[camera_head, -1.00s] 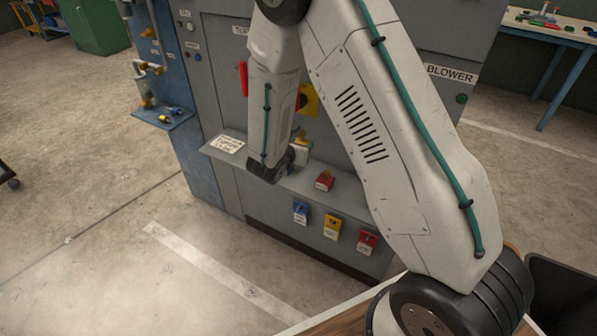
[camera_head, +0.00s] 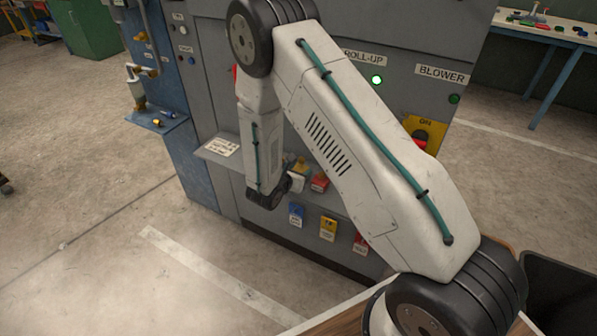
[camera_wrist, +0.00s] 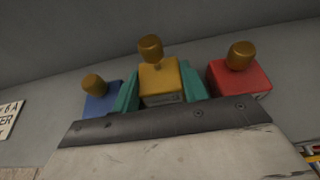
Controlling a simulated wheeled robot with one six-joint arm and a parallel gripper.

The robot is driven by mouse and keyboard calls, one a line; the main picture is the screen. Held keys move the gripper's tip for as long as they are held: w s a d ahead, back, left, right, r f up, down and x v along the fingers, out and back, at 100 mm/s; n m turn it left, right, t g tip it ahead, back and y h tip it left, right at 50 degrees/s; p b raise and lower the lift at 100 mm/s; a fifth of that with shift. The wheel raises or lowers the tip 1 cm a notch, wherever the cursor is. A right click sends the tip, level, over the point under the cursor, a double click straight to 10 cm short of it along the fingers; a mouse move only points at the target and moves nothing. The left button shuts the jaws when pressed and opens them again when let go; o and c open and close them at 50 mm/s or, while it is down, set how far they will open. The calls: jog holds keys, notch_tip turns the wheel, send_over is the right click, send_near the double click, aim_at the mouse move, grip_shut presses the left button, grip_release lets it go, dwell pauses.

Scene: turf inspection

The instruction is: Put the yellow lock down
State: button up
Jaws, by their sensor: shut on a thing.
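The yellow lock (camera_wrist: 160,82), a block with a brass-coloured knob, is between the teal fingers of my gripper (camera_wrist: 160,92) in the wrist view. My gripper is shut on it. It stands at shelf level, between a blue lock (camera_wrist: 102,103) on the left and a red lock (camera_wrist: 240,82) on the right; I cannot tell whether its base touches the shelf. In the head view, the yellow lock (camera_head: 300,167) is partly hidden behind my arm, just left of the red lock (camera_head: 320,182). My fingers are not clear there, and the blue lock is hidden.
The grey shelf (camera_head: 217,157) runs along the machine cabinet, with a white label at its left. Blue (camera_head: 296,215), yellow (camera_head: 327,229) and red (camera_head: 361,244) tagged holders hang on its front. A blue side shelf (camera_head: 158,119) holds small items. The floor in front is clear.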

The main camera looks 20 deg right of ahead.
jog(key=shift+f, duration=0.1)
jog(key=o, duration=0.7)
jog(key=shift+f, duration=0.1)
